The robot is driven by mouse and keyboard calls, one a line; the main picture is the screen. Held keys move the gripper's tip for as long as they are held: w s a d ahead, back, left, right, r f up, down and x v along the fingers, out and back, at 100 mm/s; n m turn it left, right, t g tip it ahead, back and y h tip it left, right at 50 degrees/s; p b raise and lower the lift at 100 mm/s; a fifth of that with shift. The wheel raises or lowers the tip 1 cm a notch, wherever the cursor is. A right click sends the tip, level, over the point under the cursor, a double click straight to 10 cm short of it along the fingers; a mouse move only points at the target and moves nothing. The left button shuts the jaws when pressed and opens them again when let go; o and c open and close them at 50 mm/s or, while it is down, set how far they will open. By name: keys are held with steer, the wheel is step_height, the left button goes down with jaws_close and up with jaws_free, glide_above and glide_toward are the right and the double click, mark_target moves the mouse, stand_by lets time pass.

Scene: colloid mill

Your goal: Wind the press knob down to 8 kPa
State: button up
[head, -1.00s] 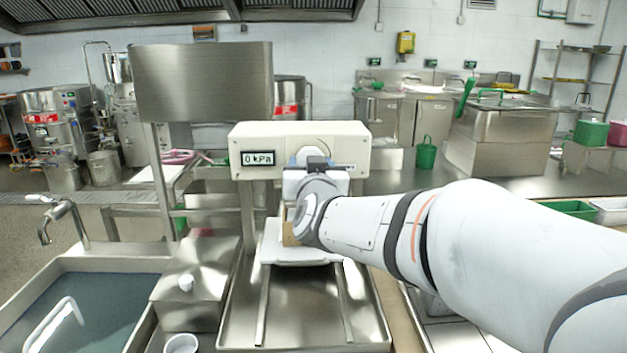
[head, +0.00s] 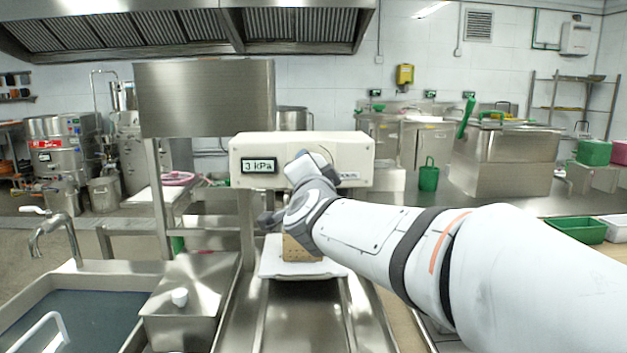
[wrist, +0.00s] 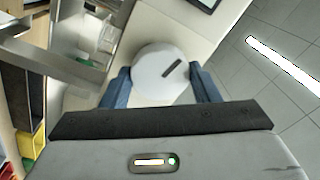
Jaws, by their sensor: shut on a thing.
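The press (head: 345,147) is a cream box on metal posts, and its display (head: 259,166) reads 3 kPa in the head view. The press knob (wrist: 162,72), round and white with a dark slanted mark, shows in the wrist view. My gripper (wrist: 160,84) has its blue fingers on both sides of the knob, shut on it. In the head view my wrist hides the knob. Under the press a perforated tan block (head: 298,247) stands on a white board (head: 290,268), partly hidden by my arm.
A steel box (head: 185,290) with a white knob and a water-filled sink (head: 70,320) lie at the left.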

steer(key=shift+r+m+h+b, duration=0.15)
steer(key=shift+m+b, duration=0.15)
steer(key=shift+m, duration=0.6)
steer(key=shift+r+m+h+b, duration=0.15)
steer(key=shift+m+b, duration=0.1)
steer(key=shift+m, duration=0.65)
steer(key=o, duration=1)
steer(key=shift+f, duration=0.25)
steer(key=s, duration=0.4)
steer(key=s+p, duration=0.1)
steer(key=s, duration=0.2)
steer(key=shift+s+f, duration=0.2)
steer(key=shift+s, duration=0.2)
steer(key=shift+p, duration=0.35)
